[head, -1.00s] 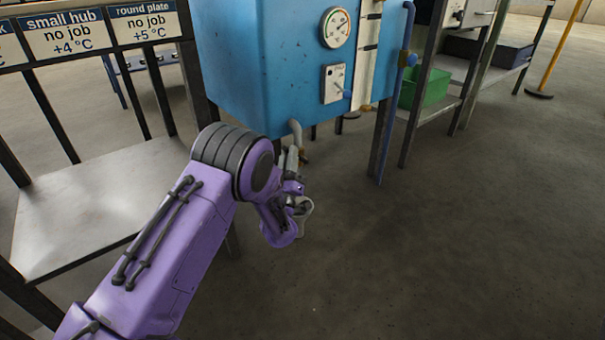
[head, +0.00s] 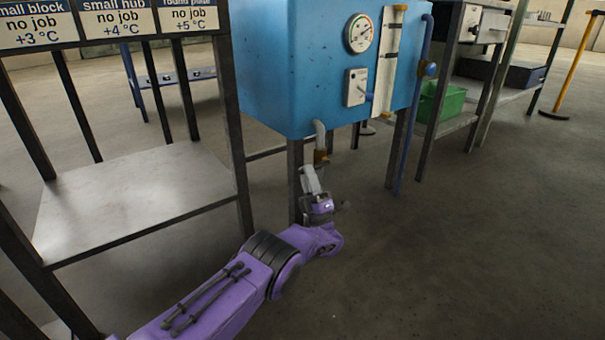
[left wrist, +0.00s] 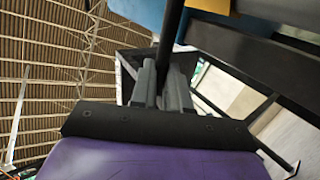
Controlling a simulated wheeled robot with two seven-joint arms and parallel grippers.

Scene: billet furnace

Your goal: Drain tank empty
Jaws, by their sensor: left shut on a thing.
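The blue tank (head: 290,60) stands on dark legs, with a round gauge (head: 359,33), a small switch panel (head: 355,88) and a pale level strip (head: 388,55) on its front. A grey drain pipe (head: 319,130) comes out below it and ends in a brass fitting (head: 321,157). My left gripper (head: 311,180) points up just below this fitting. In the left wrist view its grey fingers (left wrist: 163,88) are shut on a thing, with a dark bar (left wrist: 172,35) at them. I cannot tell whether this is a valve lever or a stand leg behind. My right gripper is out of view.
A rack with a bare metal shelf (head: 135,195) and temperature signs (head: 115,18) stands at left. A blue side pipe (head: 412,125) runs down the tank's right side. A green bin (head: 440,102) sits on shelving at right. The floor (head: 460,250) in front is clear.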

